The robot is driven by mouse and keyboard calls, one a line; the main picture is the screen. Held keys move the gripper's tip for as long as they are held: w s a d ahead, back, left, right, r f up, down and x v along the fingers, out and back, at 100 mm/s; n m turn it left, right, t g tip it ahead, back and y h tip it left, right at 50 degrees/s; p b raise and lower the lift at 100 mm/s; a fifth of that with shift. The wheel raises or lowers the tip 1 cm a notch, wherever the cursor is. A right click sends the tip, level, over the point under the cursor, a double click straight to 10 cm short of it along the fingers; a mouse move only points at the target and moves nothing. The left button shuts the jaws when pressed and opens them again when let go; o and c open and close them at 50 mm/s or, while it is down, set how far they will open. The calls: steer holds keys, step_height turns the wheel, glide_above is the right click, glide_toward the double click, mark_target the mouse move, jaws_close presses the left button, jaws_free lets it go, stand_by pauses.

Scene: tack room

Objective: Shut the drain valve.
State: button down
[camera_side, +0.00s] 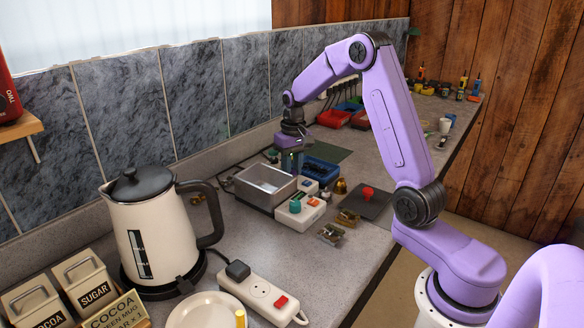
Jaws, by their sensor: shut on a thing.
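My gripper (290,163) points down over the grey counter, at the back right corner of an open metal tank (258,194). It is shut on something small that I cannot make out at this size. The tank's rim and my fingers hide the spot where they meet. I cannot clearly make out the drain valve or the position of its handle. Small fittings (271,155) show on the counter just left of my gripper, behind the tank.
A white box with a teal knob (295,206) stands right of the tank, near brass parts (330,234) and a dark plate with a red knob (368,193). A blue tray (321,173) lies behind. A kettle (155,230) and power strip (262,292) are in front.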

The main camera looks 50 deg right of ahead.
steer(key=shift+w+r+n, duration=0.1)
steer(key=shift+n, duration=0.6)
steer(key=c, duration=0.9)
jaws_free()
steer(key=shift+o, duration=0.2)
steer(key=shift+a, duration=0.1)
